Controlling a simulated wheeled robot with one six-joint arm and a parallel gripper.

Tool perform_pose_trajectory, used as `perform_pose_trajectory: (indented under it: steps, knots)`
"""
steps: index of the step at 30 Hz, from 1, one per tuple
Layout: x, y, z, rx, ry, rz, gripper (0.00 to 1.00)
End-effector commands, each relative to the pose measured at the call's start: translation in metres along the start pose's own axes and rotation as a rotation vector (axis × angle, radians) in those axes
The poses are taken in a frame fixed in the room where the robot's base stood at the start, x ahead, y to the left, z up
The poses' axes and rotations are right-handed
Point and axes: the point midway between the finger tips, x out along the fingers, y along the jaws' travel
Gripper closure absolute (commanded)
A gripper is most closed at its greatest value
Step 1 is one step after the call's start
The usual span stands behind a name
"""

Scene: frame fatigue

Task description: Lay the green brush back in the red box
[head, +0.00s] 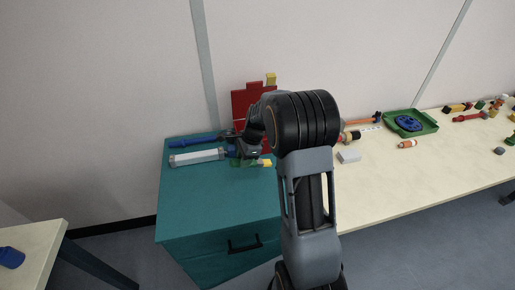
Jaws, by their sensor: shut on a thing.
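My gripper (240,148) is low over the teal cabinet top, with its fingers partly hidden by my own arm. It is shut on what looks like the green brush (237,162), a small green piece showing just under the fingers. Most of the brush is hidden, and I cannot tell whether it touches the cabinet. A red shape (240,104) stands upright at the back of the cabinet, behind my arm. It may be part of the red box; no opening or inside of it shows.
On the teal cabinet (205,205) lie a blue-handled tool (193,140) and a white cylinder (197,155). A yellow piece (267,162) is right of the fingers. The pale bench (400,180) at right holds a grey-white block (349,156) and a green tray (429,127).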

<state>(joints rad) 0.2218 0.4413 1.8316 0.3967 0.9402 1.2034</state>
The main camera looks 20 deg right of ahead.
Motion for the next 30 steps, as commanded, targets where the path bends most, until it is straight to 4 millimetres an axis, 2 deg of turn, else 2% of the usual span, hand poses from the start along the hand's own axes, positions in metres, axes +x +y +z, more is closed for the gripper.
perform_pose_trajectory:
  steps: [1, 3, 6, 9, 13, 18, 26, 30]
  knots:
    - [-0.002, -0.01, -0.019, 0.009, 0.07, -0.008, 0.95]
    - [-0.016, -0.024, -0.043, 0.032, 0.159, -0.013, 0.95]
    - [-0.036, -0.038, -0.065, 0.061, 0.241, -0.014, 0.95]
    - [-0.052, -0.047, -0.078, 0.082, 0.285, -0.014, 0.95]
    - [-0.063, -0.053, -0.085, 0.094, 0.312, -0.011, 0.95]
    - [-0.068, -0.055, -0.088, 0.098, 0.321, -0.01, 0.95]
    - [-0.067, -0.056, -0.088, 0.097, 0.32, -0.009, 0.95]
    - [-0.059, -0.071, -0.087, 0.097, 0.319, -0.007, 0.95]
